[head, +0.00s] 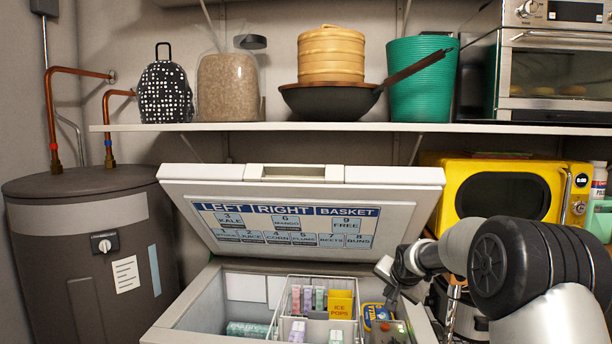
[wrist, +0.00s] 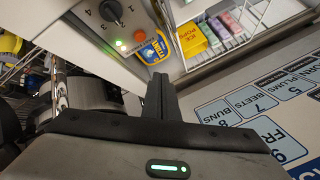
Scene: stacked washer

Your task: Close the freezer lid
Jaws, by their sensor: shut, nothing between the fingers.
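The white chest freezer (head: 185,305) stands open in front of me. Its lid (head: 395,176) is raised and leans back, with a blue and white label chart on its underside. In the wrist view the lid's underside (wrist: 215,80) fills the right side. My gripper (head: 388,290) is at the right end of the freezer opening in the head view, below the lid's right part. In the wrist view its fingers (wrist: 160,95) are together and empty, near the freezer's control panel (wrist: 120,25). I cannot tell whether they touch anything.
A wire basket (head: 283,295) with ice pops (head: 341,304) and small cartons sits inside the freezer. A shelf (head: 280,127) with a wok, a steamer and jars runs above the lid. A dark tank (head: 80,230) stands left; a yellow microwave (head: 500,190) stands right.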

